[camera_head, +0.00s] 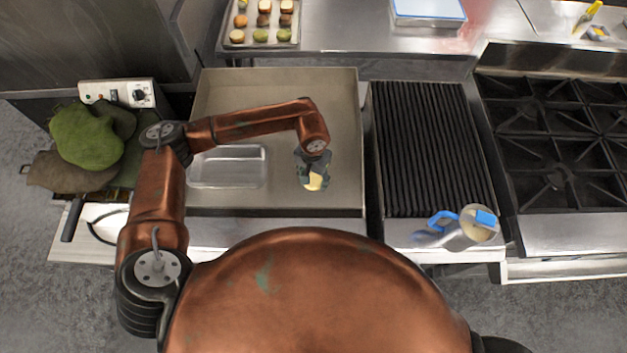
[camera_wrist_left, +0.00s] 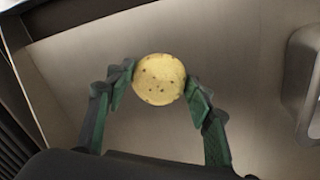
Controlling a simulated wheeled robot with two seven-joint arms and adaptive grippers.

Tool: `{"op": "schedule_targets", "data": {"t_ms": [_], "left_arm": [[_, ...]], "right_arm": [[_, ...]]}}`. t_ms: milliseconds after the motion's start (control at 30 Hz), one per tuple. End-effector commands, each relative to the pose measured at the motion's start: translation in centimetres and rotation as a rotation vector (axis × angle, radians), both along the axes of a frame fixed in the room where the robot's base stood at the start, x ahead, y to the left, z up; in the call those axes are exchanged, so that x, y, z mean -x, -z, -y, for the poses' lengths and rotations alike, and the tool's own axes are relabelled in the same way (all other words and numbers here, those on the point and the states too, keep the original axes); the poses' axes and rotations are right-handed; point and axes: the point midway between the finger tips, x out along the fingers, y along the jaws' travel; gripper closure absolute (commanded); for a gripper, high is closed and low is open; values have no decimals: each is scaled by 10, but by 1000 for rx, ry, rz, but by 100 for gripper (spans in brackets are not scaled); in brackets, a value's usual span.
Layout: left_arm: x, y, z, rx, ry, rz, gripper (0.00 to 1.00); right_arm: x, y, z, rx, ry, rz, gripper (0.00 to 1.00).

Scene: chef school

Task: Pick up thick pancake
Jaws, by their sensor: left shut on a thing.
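The thick pancake (camera_wrist_left: 159,79) is a round, pale yellow disc with dark specks. In the left wrist view it sits between the two green fingers of my left gripper (camera_wrist_left: 160,85), which touch it on both sides. In the head view my left gripper (camera_head: 313,180) is over the right part of the flat griddle (camera_head: 300,88), with the pancake (camera_head: 313,183) showing at its tips. I cannot tell how far the pancake is above the griddle. My right gripper is not in view.
A clear empty container (camera_head: 228,168) stands on the griddle left of the gripper. A ribbed grill (camera_head: 425,140) is on the right, with a jug (camera_head: 478,226) at its front edge. Green and brown mitts (camera_head: 86,137) lie at left. A tray of small round items (camera_head: 236,36) is behind.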

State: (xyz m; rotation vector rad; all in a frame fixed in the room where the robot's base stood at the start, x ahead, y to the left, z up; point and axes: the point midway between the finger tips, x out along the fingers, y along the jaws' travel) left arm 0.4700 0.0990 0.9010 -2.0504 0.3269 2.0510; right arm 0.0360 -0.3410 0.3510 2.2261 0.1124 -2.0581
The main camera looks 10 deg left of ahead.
Motion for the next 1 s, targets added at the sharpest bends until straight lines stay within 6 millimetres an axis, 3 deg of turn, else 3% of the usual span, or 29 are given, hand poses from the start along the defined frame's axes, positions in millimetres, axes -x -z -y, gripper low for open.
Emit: {"op": "schedule_targets", "data": {"t_ms": [200, 567, 700, 1000], "left_arm": [[0, 0, 0, 0, 0, 0, 78], [-1, -10, 0, 1, 1, 2, 78], [-2, -30, 0, 0, 1, 5, 78], [47, -93, 21, 0, 7, 4, 78]], "right_arm": [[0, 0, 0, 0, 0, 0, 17], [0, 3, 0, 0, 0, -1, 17], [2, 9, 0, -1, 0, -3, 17], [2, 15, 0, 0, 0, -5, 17]]}}
